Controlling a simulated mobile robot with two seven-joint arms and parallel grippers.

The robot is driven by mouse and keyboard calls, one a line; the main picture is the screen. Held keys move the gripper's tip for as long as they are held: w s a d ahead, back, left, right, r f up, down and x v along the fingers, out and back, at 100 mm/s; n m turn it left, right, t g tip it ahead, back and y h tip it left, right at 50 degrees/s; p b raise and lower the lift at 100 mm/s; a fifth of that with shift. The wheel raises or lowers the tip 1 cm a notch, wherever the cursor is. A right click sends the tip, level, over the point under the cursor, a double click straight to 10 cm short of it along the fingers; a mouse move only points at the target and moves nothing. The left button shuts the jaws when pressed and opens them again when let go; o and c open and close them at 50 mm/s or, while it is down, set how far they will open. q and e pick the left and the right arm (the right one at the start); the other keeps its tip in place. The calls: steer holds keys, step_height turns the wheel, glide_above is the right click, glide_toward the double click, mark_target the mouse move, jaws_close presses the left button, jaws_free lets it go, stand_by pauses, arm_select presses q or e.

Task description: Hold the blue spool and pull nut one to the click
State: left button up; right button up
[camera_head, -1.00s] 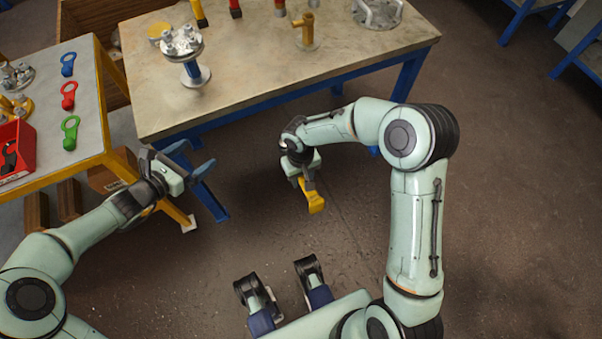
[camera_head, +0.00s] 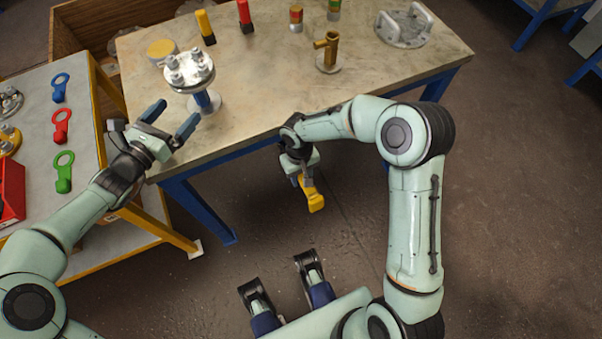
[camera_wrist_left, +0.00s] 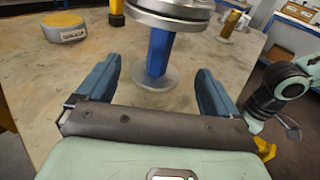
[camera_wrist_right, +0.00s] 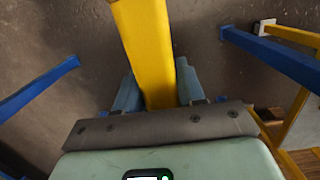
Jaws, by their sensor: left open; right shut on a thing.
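The blue spool (camera_head: 201,100) stands upright on the bench, with a silvery flange carrying several nuts (camera_head: 186,66) on top and a round base below. In the left wrist view the spool's blue body (camera_wrist_left: 160,50) stands ahead, between the lines of the two fingers. My left gripper (camera_head: 172,115) is open and empty, at the bench's near left edge, short of the spool. It also shows in the left wrist view (camera_wrist_left: 157,92). My right gripper (camera_head: 305,182) is shut on a yellow tool (camera_wrist_right: 145,45), held off the bench's front edge above the floor. Which nut is number one cannot be told.
The bench top (camera_head: 265,90) is clear right of the spool. A brass fitting (camera_head: 327,52), a handled flange (camera_head: 405,26) and a yellow round block (camera_head: 161,48) stand on it. The left table (camera_head: 90,195) holds blue, red and green ring tools and a red bin (camera_head: 12,190).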

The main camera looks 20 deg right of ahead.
mark_target(201, 106)
arm_select(q)
steer(key=shift+b+x, duration=0.3)
steer(key=shift+x, duration=3.85)
steer(key=c, duration=1.5)
